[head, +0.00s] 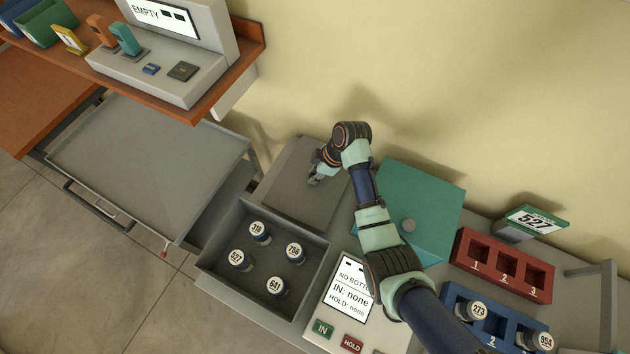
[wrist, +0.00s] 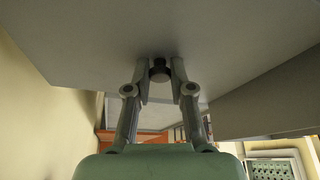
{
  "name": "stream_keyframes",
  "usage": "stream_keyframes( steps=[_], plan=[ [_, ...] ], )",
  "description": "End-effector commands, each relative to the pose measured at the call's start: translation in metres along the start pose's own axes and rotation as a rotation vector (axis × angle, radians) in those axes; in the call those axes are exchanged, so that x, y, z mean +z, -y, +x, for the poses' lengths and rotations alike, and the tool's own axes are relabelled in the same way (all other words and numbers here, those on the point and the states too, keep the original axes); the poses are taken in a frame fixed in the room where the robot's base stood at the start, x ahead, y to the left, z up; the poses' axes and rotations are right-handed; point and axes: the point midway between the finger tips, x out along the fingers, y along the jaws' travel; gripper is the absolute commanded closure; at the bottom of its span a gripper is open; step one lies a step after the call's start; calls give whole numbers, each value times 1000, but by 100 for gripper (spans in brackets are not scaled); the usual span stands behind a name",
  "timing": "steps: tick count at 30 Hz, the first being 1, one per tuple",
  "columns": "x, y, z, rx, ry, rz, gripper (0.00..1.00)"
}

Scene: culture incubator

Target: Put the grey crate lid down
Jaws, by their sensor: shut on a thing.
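The grey crate lid (head: 289,205) is a flat plate beyond the open grey crate (head: 222,277) in the head view. It fills the top of the wrist view (wrist: 100,40). My gripper (head: 315,180) is over the lid, and in the wrist view (wrist: 160,76) its fingers are closed on the lid's dark knob (wrist: 160,71). The crate holds several upright bottles with white numbered caps, among them 527 (head: 237,259) and 641 (head: 276,287). I cannot tell whether the lid touches the surface below it.
A teal box (head: 430,195) stands right of the lid, beside my arm. A panel reading "NO BOTTLE" (head: 347,293) is right of the crate. Red (head: 467,240) and blue (head: 450,299) racks are farther right. An empty grey tray cart (head: 150,165) stands left.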

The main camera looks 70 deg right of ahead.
Motion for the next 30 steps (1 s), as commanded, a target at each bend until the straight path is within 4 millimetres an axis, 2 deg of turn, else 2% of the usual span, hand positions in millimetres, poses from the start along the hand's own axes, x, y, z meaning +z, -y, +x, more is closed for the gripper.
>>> stream_keyframes(
  steps=[3,10,21,22,24,26,30],
  plan=[
    [1,0,4,0,0,0,100],
    [16,0,38,-1,0,1,100],
    [18,0,43,0,0,0,100],
    [17,0,42,0,0,0,73],
    [17,0,42,0,0,0,61],
    [17,0,42,0,0,0,53],
    [17,0,42,0,0,0,53]
  ],
)
